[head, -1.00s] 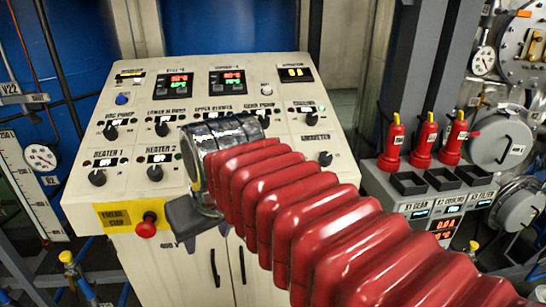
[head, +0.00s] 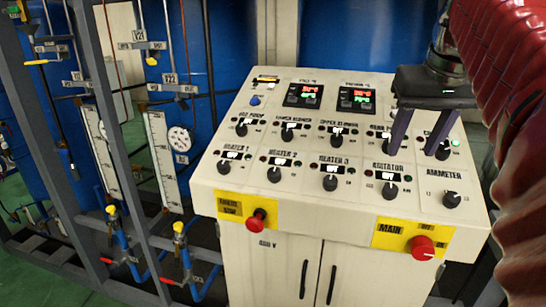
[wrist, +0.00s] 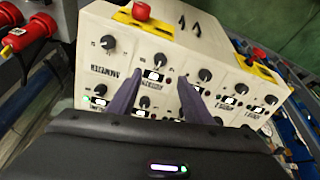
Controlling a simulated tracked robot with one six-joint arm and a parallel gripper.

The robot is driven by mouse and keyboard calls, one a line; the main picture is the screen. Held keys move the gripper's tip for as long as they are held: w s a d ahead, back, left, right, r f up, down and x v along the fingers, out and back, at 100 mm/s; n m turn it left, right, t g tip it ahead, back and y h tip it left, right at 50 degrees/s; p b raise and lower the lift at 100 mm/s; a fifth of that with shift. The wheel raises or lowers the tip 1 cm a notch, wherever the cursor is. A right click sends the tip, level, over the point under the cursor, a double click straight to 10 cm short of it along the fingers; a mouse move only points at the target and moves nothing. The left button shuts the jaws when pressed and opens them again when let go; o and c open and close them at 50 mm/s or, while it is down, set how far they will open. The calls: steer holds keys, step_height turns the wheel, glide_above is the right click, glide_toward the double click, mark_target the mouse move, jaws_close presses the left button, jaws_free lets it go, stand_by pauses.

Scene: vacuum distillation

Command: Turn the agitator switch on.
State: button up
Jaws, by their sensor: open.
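The agitator switch is a black knob (head: 390,191) in the lower row of the cream control panel (head: 215,190), under the label AGITATOR, between the Heater 3 knob (head: 330,182) and the ammeter knob (head: 452,199). Its pointer looks roughly upright. My gripper (head: 416,155) is open and empty above the right part of the panel, its two dark purple fingers pointing down. In the wrist view the agitator knob (wrist: 160,57) shows just beyond and between the fingertips (wrist: 162,77). The fingers look apart from the knob; the exact gap cannot be told.
The red main switch (head: 423,247) and red emergency stop (head: 257,219) stick out of the panel front on yellow plates. Upper-row knobs, such as the gas pump knob (head: 241,126), lie close by; some are hidden behind my gripper. Pipes and gauges (head: 180,138) stand left.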

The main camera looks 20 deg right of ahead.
mark_target(392, 189)
steer(key=x, duration=1.3)
steer(key=shift+w+f, duration=0.15)
steer(key=shift+f, duration=0.25)
steer(key=shift+c, duration=0.4)
steer(key=c, duration=1)
